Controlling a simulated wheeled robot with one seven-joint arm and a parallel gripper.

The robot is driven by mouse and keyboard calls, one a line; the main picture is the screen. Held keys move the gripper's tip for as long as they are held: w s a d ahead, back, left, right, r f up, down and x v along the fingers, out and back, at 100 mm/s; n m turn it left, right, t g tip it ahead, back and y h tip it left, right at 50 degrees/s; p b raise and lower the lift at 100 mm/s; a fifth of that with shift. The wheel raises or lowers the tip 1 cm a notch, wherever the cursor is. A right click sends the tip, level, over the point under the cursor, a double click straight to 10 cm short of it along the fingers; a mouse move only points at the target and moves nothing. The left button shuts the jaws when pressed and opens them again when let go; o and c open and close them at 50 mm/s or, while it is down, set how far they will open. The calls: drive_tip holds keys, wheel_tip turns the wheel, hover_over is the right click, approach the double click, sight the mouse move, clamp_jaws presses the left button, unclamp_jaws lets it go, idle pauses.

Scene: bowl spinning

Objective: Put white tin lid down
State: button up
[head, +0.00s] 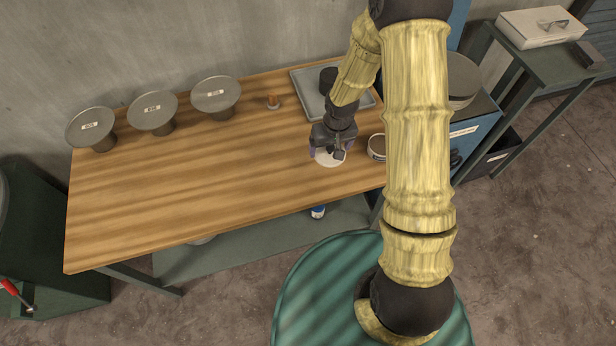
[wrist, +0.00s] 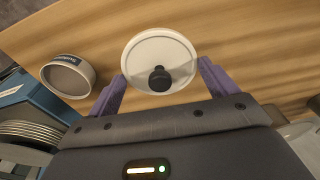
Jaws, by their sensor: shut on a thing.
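The white tin lid (head: 329,160) is a round pale disc with a black knob. It shows whole in the wrist view (wrist: 150,48), between the two purple fingers. My gripper (head: 327,149) is shut on the lid, with a finger at either side of its rim in the wrist view (wrist: 161,70). The lid is over the right part of the wooden table (head: 200,190); I cannot tell whether it touches the wood. The round, labelled tin (head: 376,148) stands to the right of the lid, apart from it, and also shows in the wrist view (wrist: 68,78).
A grey tray (head: 302,88) with a dark item lies at the table's back right. The table's middle and left are clear. A blue cabinet (head: 474,132) stands to the right.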

drive_tip(key=s+a+r+n+b, duration=0.2)
drive_tip(key=a+r, duration=0.1)
drive_tip(key=a, duration=0.2)
drive_tip(key=shift+a+n, duration=0.35)
drive_tip(key=shift+n, duration=0.05)
drive_tip(key=shift+f, duration=0.1)
hover_over(310, 172)
drive_tip(key=f, duration=0.3)
drive_tip(key=f+b, duration=0.1)
drive_tip(key=f, duration=0.2)
drive_tip(key=shift+s, duration=0.2)
drive_tip(key=shift+w+f, duration=0.1)
drive_tip(key=shift+f, duration=0.05)
drive_tip(key=shift+f, duration=0.15)
wheel_tip(310, 172, down, 4)
drive_tip(key=shift+d+r, duration=0.1)
drive_tip(key=shift+r, duration=0.15)
